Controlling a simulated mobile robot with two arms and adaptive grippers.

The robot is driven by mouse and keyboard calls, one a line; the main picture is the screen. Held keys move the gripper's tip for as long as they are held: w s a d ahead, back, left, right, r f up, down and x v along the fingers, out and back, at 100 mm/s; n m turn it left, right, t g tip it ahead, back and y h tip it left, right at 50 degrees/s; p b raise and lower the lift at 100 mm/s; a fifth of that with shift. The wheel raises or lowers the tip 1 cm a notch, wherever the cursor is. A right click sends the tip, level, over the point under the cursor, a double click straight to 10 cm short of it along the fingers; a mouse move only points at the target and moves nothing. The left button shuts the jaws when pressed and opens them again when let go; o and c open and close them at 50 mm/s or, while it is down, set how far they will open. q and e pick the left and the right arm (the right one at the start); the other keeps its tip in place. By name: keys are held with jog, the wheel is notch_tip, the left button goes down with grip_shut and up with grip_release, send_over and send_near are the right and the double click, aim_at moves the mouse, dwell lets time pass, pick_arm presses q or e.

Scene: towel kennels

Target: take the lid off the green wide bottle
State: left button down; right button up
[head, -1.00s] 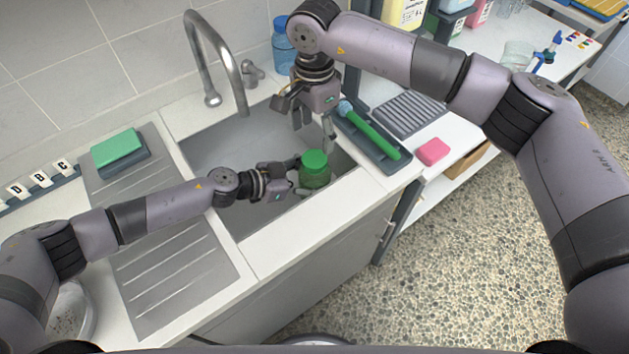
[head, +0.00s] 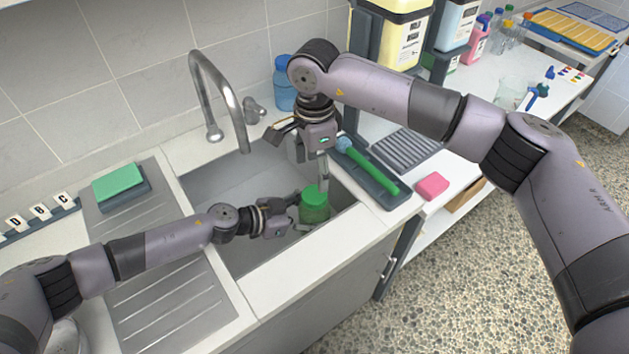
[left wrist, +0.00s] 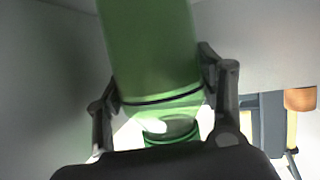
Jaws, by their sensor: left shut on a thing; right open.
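The green wide bottle (head: 314,211) stands out in the sink area with its bright green lid (head: 315,194) on top. My left gripper (head: 292,214) is shut on the bottle's side from the left. In the left wrist view the translucent green bottle (left wrist: 150,55) fills the space between the two dark fingers (left wrist: 160,115). My right gripper (head: 312,165) is open and points down just above the lid, with one finger reaching close to the lid's back right. Whether that finger touches the lid cannot be told.
The sink (head: 240,165) lies beneath both grippers, with the tap (head: 220,95) behind. A green brush (head: 372,168) lies in a dark tray right of the sink. A pink sponge (head: 432,186) and a blue bottle (head: 284,85) stand nearby.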

aim_at(315, 194)
jog(key=m, duration=0.6)
jog(key=shift+m, duration=0.3)
jog(key=m, duration=1.2)
jog(key=shift+m, duration=0.4)
jog(key=m, duration=1.2)
jog(key=shift+m, duration=0.3)
jog(key=m, duration=0.5)
jog(key=shift+f+m, duration=0.4)
jog(key=shift+f, duration=3.65)
jog(key=shift+c, duration=0.3)
